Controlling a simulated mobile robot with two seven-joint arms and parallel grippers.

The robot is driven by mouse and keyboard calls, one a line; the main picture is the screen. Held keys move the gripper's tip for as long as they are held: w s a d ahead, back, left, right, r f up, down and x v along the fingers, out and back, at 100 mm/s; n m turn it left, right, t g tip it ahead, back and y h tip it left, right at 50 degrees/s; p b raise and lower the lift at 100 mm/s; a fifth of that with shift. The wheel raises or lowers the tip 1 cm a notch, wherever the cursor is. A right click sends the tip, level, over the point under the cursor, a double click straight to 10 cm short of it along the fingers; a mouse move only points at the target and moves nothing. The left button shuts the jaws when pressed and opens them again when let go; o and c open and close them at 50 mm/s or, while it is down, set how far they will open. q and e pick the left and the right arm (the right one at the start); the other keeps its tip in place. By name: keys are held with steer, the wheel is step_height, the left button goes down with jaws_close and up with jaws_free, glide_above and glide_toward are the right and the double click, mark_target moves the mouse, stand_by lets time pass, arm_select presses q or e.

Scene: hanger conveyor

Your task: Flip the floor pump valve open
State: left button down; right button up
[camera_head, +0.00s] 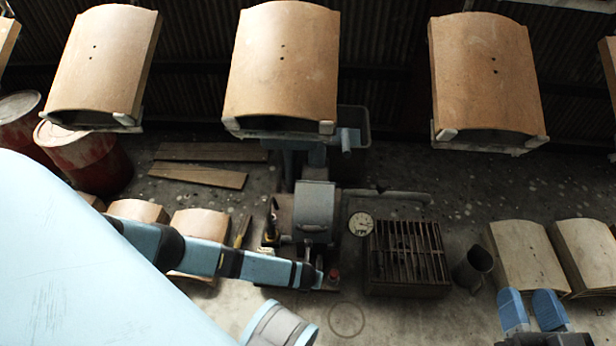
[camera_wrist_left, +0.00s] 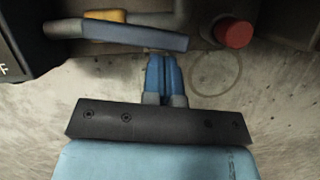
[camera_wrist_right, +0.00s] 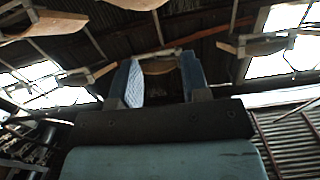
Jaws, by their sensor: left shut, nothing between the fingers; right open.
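The floor machine (camera_head: 313,212), which I take to be the pump, stands in the middle of the head view. In the left wrist view a blue-grey lever bar (camera_wrist_left: 120,36), likely the valve handle, lies across the upper left beside a yellow part (camera_wrist_left: 105,15). A red knob (camera_wrist_left: 232,34) sits right of it. My left gripper (camera_wrist_left: 161,60) is shut and empty, its tips close to the bar's right end; I cannot tell whether they touch. In the head view my left gripper (camera_head: 316,278) is at the machine's front. My right gripper (camera_head: 533,300) is open and empty, at lower right.
Curved tan panels (camera_head: 285,65) hang in a row along the back. A slatted metal box (camera_head: 406,255), a round gauge (camera_head: 360,224) and a dark cup (camera_head: 473,268) stand right of the machine. Red drums (camera_head: 90,160) are at left.

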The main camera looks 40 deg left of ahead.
arm_select(q)
steer(key=shift+w+d+r+n+p, duration=0.1)
steer(key=shift+w+r+n+p, duration=0.05)
steer(key=shift+w+n+p, duration=0.5)
steer(key=shift+n+y, duration=0.3)
steer(key=shift+n, duration=0.15)
steer(key=shift+w+g, duration=0.2)
steer(key=shift+g, duration=0.1)
arm_select(e)
steer(key=shift+s+a+f+m+g, duration=0.3)
steer(key=shift+s+m, duration=0.1)
steer(key=shift+m, duration=0.1)
steer(key=shift+r, duration=0.1)
